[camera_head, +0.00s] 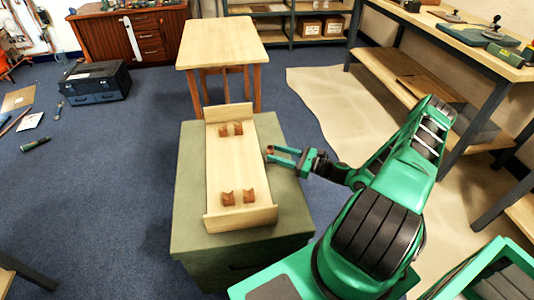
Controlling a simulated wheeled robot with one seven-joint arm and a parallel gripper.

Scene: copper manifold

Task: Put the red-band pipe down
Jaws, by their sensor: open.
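My gripper (271,154) is open, just right of a pale wooden cradle board (213,170), over the right part of the green cabinet top. A small reddish-brown spot shows at its fingertips, too small to identify. The cradle has raised end boards and two pairs of reddish-brown notched blocks, a far pair (238,128) and a near pair (228,198). The notches look empty. I cannot make out a red-band pipe anywhere in this view.
The cradle sits on the green cabinet (188,205). A wooden table (222,42) stands behind it. A dark toolbox (95,82) is on the blue carpet at left, with a dark cylinder (36,143) nearby. A workbench (470,50) stands at right, above a beige floor sheet (325,100).

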